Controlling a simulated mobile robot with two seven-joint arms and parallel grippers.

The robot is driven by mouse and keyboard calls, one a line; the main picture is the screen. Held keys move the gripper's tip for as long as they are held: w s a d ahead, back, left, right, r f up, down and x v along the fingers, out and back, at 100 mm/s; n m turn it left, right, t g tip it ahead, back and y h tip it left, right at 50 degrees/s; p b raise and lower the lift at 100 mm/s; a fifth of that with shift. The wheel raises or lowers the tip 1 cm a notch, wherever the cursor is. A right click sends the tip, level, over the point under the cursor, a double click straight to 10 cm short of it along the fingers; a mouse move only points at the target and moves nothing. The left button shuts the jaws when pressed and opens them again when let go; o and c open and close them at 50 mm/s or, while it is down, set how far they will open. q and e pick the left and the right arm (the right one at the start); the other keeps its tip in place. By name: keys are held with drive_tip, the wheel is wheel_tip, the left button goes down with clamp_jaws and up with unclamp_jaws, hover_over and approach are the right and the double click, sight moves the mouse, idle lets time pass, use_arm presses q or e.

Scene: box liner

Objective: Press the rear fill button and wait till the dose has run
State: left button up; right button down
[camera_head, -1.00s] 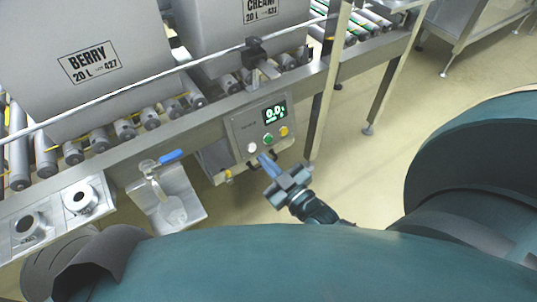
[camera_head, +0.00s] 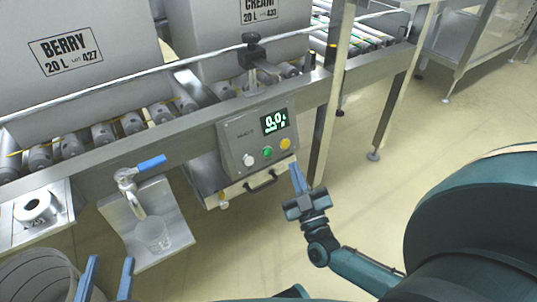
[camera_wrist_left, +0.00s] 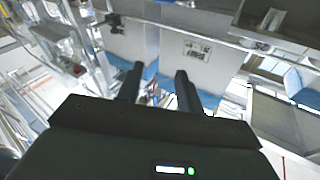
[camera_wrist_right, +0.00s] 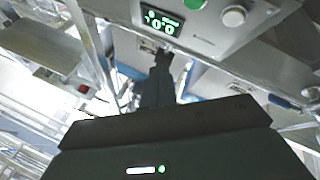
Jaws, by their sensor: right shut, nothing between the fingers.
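The grey control panel (camera_head: 255,140) on the conveyor's front rail has a lit display (camera_head: 274,121) reading 0.0. Below the display are a white button (camera_head: 249,160), a green button (camera_head: 267,152) and a yellow button (camera_head: 285,144). Which is the rear fill button, I cannot tell. My right gripper (camera_head: 296,172) is shut and empty, just below the yellow button in the head view. Its fingertips (camera_wrist_right: 163,58) show near the display in the right wrist view, with no clear contact. My left gripper (camera_head: 107,270) is open and empty at the lower left.
A blue-handled tap (camera_head: 130,180) stands over a clear cup (camera_head: 153,236) on a metal tray (camera_head: 180,232), left of the panel. The BERRY box (camera_head: 90,85) and CREAM box (camera_head: 215,45) sit on the rollers. A steel post (camera_head: 333,90) stands right of the panel.

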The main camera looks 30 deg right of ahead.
sight(268, 152)
use_arm(q)
drive_tip(key=shift+w+d+r+t+h+b, duration=0.5)
drive_tip(key=shift+h+b, duration=0.4)
drive_tip(key=shift+b, duration=2.4)
use_arm(e)
drive_tip(key=w+f, duration=0.3)
drive_tip(key=w, duration=0.5)
drive_tip(key=shift+w+a, duration=0.15)
drive_tip(key=shift+a, duration=0.2)
use_arm(q)
drive_tip(key=shift+a+r, duration=0.1)
drive_tip(key=shift+r, duration=0.05)
drive_tip(key=shift+s, duration=0.1)
use_arm(e)
drive_tip(key=shift+w, duration=0.15)
drive_tip(key=shift+w+f, duration=0.15)
drive_tip(key=shift+w, duration=0.1)
use_arm(q)
drive_tip(key=shift+f, duration=0.25)
use_arm(e)
drive_tip(key=shift+w+f, duration=0.1)
drive_tip(key=shift+w, duration=0.25)
